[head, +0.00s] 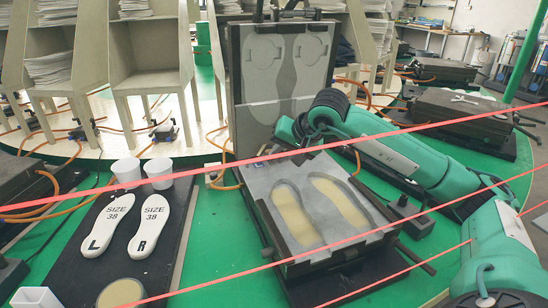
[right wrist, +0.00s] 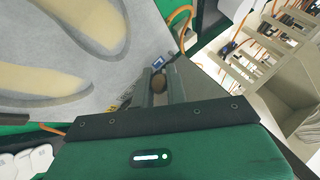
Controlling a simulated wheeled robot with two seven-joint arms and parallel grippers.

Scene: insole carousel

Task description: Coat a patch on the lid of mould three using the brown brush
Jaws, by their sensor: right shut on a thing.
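The open mould (head: 380,232) stands in the middle of the head view, with two foot-shaped cavities holding pale yellow material. Its raised lid (head: 240,85) stands upright behind, with two foot-shaped outlines; I cannot read a mould number. My right gripper (head: 279,137) is in front of the lid's lower part, above the mould's back edge. In the right wrist view, the gripper (right wrist: 159,90) is shut on a small brown, round-ended thing (right wrist: 159,83), apparently the brown brush. Its bristles cannot be made out, nor whether it touches the lid. My left gripper is out of view.
Two white insoles (head: 149,225), marked L and R, size 38, lie on a black board at left. Two white cups (head: 126,171) and a round pot (head: 120,292) are near them. Red lines cross the view. Another mould (head: 460,112) stands at right.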

